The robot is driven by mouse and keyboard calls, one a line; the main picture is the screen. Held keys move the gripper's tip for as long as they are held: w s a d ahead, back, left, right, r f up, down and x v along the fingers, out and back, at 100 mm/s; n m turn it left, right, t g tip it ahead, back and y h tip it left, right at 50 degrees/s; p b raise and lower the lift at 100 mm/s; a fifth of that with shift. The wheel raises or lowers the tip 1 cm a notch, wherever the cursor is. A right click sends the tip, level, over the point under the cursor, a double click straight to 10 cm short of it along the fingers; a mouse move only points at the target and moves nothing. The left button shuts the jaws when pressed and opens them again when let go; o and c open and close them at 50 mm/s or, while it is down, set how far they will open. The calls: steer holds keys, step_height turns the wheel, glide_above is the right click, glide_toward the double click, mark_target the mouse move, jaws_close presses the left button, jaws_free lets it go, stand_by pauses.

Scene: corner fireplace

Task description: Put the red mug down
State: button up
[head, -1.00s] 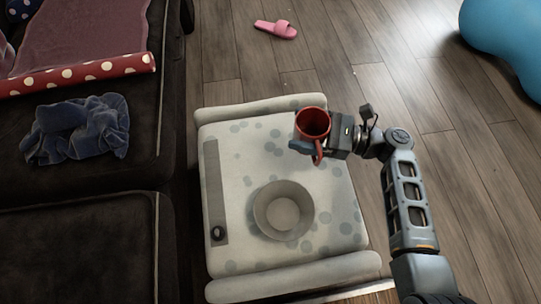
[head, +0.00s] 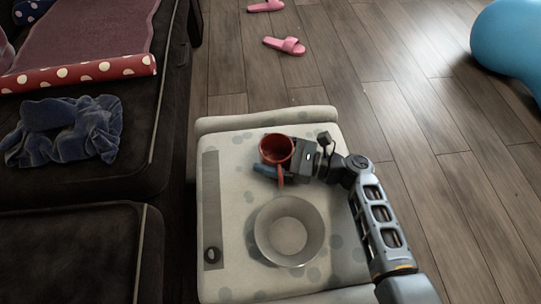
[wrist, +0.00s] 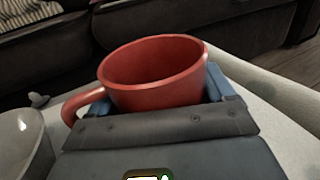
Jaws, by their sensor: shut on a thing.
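The red mug (head: 276,148) is upright in my gripper (head: 274,168), over the far part of the pale spotted ottoman (head: 232,142). In the wrist view the red mug (wrist: 155,78) sits between the two blue fingers of my gripper (wrist: 160,98), with its handle at the left. My gripper is shut on the mug. I cannot tell whether the mug's base touches the ottoman; its underside is hidden.
A grey bowl (head: 290,232) stands on the ottoman, nearer than the mug. A grey strip (head: 211,205) with a small dark round thing (head: 212,254) lies along the left side. A dark sofa (head: 150,130) is at left; pink slippers (head: 285,46) lie on the floor beyond.

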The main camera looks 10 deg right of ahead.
steer(key=shift+r, duration=0.1)
steer(key=o, duration=1.1)
steer(key=shift+f, duration=0.2)
steer(key=shift+r, duration=0.1)
steer(key=p+v, duration=0.4)
steer(key=v, duration=0.7)
steer(key=shift+w, duration=0.1)
steer(key=shift+s+d, duration=0.2)
steer(key=shift+d, duration=0.25)
steer(key=shift+d, duration=0.15)
